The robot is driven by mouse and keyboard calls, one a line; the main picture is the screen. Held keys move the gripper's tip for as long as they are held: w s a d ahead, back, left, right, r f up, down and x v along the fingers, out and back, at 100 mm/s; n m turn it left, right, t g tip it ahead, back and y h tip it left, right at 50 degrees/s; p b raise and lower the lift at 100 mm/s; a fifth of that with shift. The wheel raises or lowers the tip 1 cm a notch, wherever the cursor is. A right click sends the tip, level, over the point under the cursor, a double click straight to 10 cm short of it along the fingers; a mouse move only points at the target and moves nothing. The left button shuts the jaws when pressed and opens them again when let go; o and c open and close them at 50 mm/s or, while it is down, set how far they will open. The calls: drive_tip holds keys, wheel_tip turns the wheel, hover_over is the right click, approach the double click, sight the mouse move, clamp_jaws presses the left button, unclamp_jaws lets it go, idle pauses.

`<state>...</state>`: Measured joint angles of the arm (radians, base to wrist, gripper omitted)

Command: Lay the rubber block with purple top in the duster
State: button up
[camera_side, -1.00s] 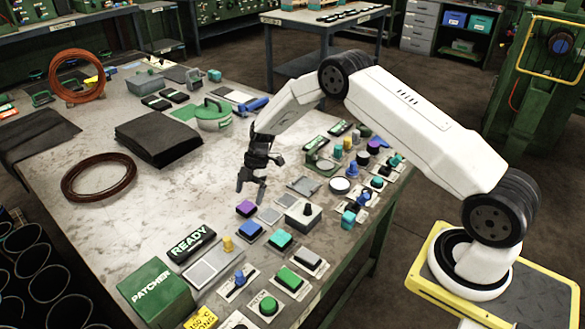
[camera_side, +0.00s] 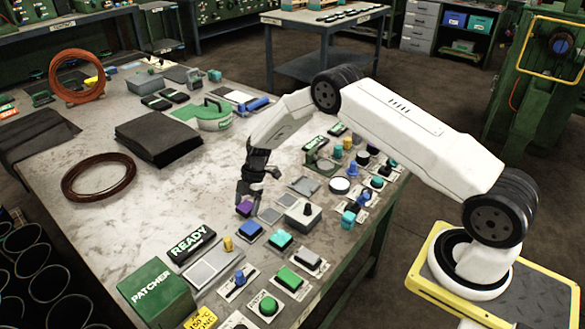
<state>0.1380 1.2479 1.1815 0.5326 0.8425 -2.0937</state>
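The rubber block with the purple top (camera_side: 244,208) is on the table near the row of small blocks and buttons. My gripper (camera_side: 249,205) is down at this block, with its fingers around it and partly covering it. Whether the fingers press on the block is too small to tell. A round green container with a handle and a white label (camera_side: 213,115) stands farther back on the table. Its label is too small to read, so I cannot tell for sure that it is the duster.
Small blocks, plates and buttons crowd the front right side, including a blue-topped block (camera_side: 250,230) close to my gripper. A black sheet stack (camera_side: 158,138) and a brown ring (camera_side: 99,176) lie to the left. The table's middle is clear.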

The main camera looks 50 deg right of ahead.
drive_tip(key=c, duration=0.9)
drive_tip(key=shift+c, duration=0.2)
drive_tip(key=shift+r, duration=0.15)
drive_tip(key=shift+r, duration=0.85)
drive_tip(key=s+r, duration=1.1)
drive_tip(key=s, duration=0.3)
drive_tip(key=shift+a, duration=0.1)
